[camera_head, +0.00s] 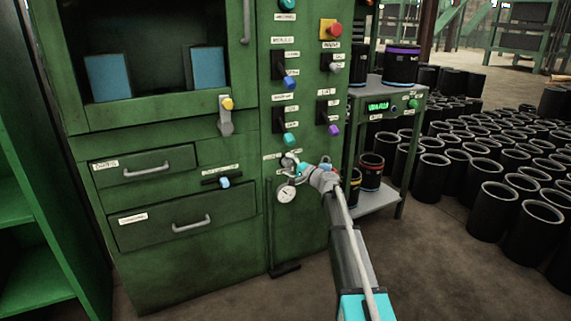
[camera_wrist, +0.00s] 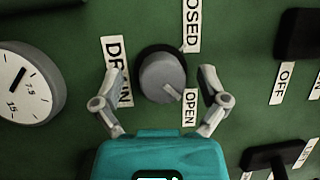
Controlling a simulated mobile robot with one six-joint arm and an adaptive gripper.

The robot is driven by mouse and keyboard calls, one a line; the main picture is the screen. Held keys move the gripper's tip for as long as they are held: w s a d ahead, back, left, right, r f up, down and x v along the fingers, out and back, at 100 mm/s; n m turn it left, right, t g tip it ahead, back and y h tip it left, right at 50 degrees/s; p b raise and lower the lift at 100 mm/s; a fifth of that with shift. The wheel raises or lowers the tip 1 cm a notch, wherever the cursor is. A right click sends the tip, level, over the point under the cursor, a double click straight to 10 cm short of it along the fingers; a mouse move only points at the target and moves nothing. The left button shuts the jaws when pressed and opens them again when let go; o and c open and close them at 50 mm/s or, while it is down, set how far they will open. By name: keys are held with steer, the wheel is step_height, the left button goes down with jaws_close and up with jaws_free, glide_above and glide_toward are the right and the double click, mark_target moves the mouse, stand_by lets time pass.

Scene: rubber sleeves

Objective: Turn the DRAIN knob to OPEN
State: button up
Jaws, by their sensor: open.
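The grey round DRAIN knob (camera_wrist: 162,77) is on the green panel, in the middle of the wrist view. The DRAIN label (camera_wrist: 115,70) is to its left, the partly cut-off CLOSED label (camera_wrist: 192,25) at its upper right, and the OPEN label (camera_wrist: 189,108) at its lower right. The knob's light pointer ridge slants down and right, towards the OPEN label. My gripper (camera_wrist: 160,82) is open, with one finger on each side of the knob and gaps visible between. In the head view my gripper (camera_head: 292,164) is at the panel, and the knob cannot be made out clearly.
A pressure gauge (camera_wrist: 25,82) is left of the knob; it also shows in the head view (camera_head: 286,193). Black switches (camera_wrist: 275,158) and an OFF label (camera_wrist: 283,83) lie to the right.

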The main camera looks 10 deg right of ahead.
steer(key=shift+s, duration=0.1)
steer(key=s+a+f+n+g+h+p, duration=0.2)
steer(key=s+a+n+g+p, duration=0.2)
steer(key=s, duration=0.7)
steer(key=s+a+f+n+g+h+p, duration=0.1)
steer(key=s+a+f+n+g+p, duration=0.25)
steer(key=s, duration=0.65)
steer(key=s+d+r+n+g+h+p, duration=0.1)
steer(key=s+d+g+h+p, duration=0.15)
steer(key=s, duration=0.55)
steer(key=s+d+g+h+p, duration=0.2)
steer(key=s+d+h+p, duration=0.15)
steer(key=s, duration=0.55)
steer(key=s+d+r+n+g+h+p, duration=0.1)
steer(key=s+d+g+h+p, duration=0.2)
steer(key=s, duration=0.5)
step_height(320, 180, up, 38)
steer(key=a+p, duration=0.1)
steer(key=p, duration=3.6)
steer(key=shift+w+a+f+t+p, duration=0.15)
steer(key=shift+w+a+t+p, duration=0.15)
steer(key=shift+w+p, duration=0.1)
